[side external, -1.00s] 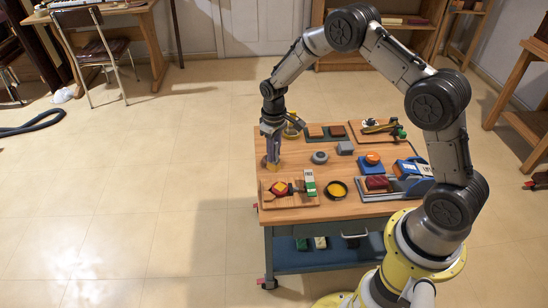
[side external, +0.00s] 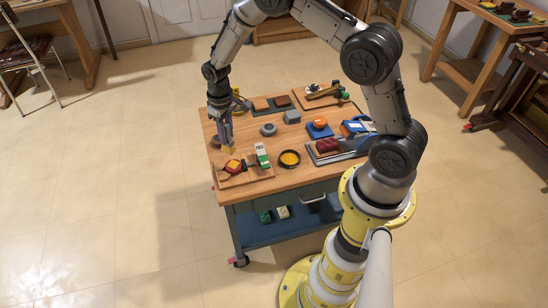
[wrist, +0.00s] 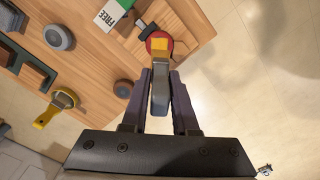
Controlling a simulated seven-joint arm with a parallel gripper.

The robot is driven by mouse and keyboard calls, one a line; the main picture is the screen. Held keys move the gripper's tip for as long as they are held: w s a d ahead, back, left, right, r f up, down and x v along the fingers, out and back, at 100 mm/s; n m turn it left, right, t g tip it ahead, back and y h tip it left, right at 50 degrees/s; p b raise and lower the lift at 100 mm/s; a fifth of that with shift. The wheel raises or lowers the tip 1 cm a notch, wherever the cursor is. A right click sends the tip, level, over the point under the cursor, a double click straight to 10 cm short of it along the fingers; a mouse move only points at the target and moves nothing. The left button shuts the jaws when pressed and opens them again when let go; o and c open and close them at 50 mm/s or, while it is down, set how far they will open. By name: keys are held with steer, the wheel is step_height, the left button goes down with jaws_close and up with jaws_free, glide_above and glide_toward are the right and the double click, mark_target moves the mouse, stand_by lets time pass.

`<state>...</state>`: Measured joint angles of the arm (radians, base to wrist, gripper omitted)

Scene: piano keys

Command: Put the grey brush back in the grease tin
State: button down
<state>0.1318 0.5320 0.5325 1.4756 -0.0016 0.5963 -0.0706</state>
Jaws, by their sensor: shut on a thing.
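The grease tin (side external: 289,159), a round dark tin with yellow inside, stands open on the table to the right of my gripper. It does not show in the wrist view. I cannot tell whether the brush tip touches anything.
A wooden board (side external: 226,182) with a red and yellow thing lies below the brush. A green and white box (side external: 262,155) stands between it and the tin. A grey round piece (side external: 268,129), an orange-topped blue piece (side external: 319,128) and a blue machine (side external: 357,127) are behind.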

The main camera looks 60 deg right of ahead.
steer(key=s+d+r+m, duration=0.1)
steer(key=s+d+m, duration=0.15)
steer(key=s, duration=0.65)
steer(key=s+d+r+m, duration=0.1)
steer(key=s+m, duration=0.2)
steer(key=s, duration=0.6)
steer(key=s+d+r+m, duration=0.2)
steer(key=s+m, duration=0.1)
steer(key=s, duration=0.6)
steer(key=shift+w+d+f, duration=1.3)
steer(key=shift+w+f, duration=0.65)
steer(key=shift+f, duration=0.3)
steer(key=shift+w+d+f, duration=1.35)
steer(key=shift+w+f, duration=0.55)
steer(key=shift+f, duration=0.35)
steer(key=shift+w+d+f, duration=1.3)
steer(key=shift+w+f, duration=0.65)
steer(key=shift+f, duration=0.3)
steer(key=shift+f, duration=0.1)
steer(key=c, duration=0.7)
jaws_free()
